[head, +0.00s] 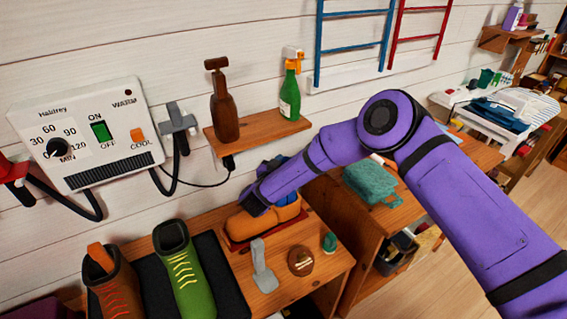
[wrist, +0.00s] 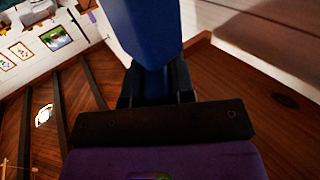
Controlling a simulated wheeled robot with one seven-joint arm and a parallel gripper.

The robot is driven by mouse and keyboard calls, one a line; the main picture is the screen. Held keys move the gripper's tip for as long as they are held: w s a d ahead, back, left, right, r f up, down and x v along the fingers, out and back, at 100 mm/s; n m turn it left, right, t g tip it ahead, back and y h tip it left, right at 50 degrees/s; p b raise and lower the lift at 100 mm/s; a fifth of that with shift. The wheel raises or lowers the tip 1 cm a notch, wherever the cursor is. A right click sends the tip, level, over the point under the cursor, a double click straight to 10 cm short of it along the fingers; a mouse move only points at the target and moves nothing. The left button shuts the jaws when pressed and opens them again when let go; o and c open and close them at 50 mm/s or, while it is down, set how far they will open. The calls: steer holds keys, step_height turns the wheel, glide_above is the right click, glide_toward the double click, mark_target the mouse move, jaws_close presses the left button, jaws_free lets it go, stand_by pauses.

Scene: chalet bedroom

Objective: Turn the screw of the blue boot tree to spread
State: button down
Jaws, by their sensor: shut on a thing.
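The blue boot tree (wrist: 147,28) fills the top middle of the wrist view, close up, standing between the dark fingers of my gripper (wrist: 155,88). The fingers are shut on a blue part of it. In the head view my gripper (head: 256,202) is at the end of the purple arm, low over the bench, beside an orange shoe-like thing (head: 270,222).
A brown boot (head: 113,283) and a green boot (head: 182,272) stand on a dark mat at left. A grey stand (head: 263,268), a round brown tin (head: 301,261) and a small green thing (head: 330,242) are in front.

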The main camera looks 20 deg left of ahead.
steer(key=shift+m+g+h, duration=0.5)
steer(key=shift+m+h, duration=0.9)
steer(key=shift+h, duration=0.8)
steer(key=c, duration=1)
jaws_free()
steer(key=shift+o, duration=0.2)
steer(key=v, duration=1)
steer(key=shift+s+a, duration=0.25)
steer(key=shift+s, duration=0.1)
